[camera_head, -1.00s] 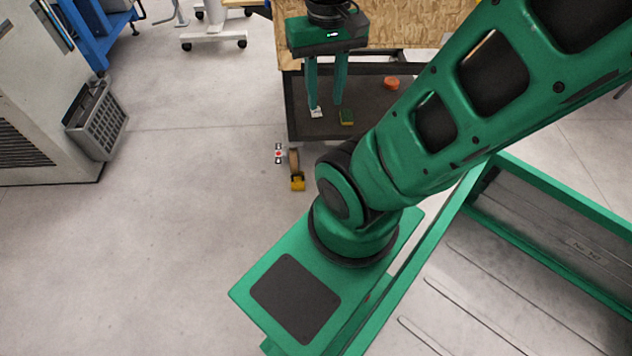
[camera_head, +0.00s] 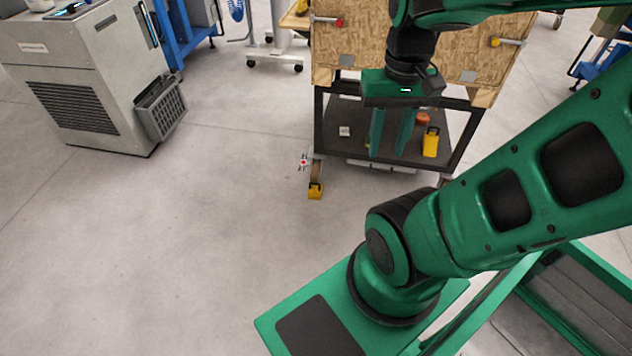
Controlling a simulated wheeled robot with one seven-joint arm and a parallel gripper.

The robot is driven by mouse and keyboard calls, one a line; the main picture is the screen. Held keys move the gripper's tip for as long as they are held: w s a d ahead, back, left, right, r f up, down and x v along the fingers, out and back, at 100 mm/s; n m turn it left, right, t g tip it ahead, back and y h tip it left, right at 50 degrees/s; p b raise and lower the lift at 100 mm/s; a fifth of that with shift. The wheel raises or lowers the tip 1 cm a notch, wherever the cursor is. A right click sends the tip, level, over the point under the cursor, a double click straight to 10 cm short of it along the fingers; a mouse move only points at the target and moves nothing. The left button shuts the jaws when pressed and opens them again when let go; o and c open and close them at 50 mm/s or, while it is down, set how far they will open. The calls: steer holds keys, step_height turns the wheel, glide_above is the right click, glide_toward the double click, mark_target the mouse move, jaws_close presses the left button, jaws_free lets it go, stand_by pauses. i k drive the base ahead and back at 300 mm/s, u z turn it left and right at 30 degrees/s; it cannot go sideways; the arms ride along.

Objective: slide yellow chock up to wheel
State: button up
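The yellow chock (camera_head: 315,191) sits on the floor in front of the brownish caster wheel (camera_head: 316,171) at the cart's near left corner. They look very close in the head view; I cannot tell whether they touch. My gripper (camera_head: 388,154) points down, to the right of the wheel and chock and in front of the cart's lower shelf in the picture. Its two green fingers are apart with nothing visible between them. The gripper is clear of the chock.
The cart (camera_head: 318,120) has wooden panels above a dark lower shelf. A yellow object (camera_head: 431,142) and an orange round object (camera_head: 422,119) are on that shelf. A grey machine with a basket (camera_head: 162,108) stands left. The floor left of the chock is clear.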

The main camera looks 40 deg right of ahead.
mark_target(315, 188)
steer(key=z, duration=0.45)
steer(key=i, duration=1.5)
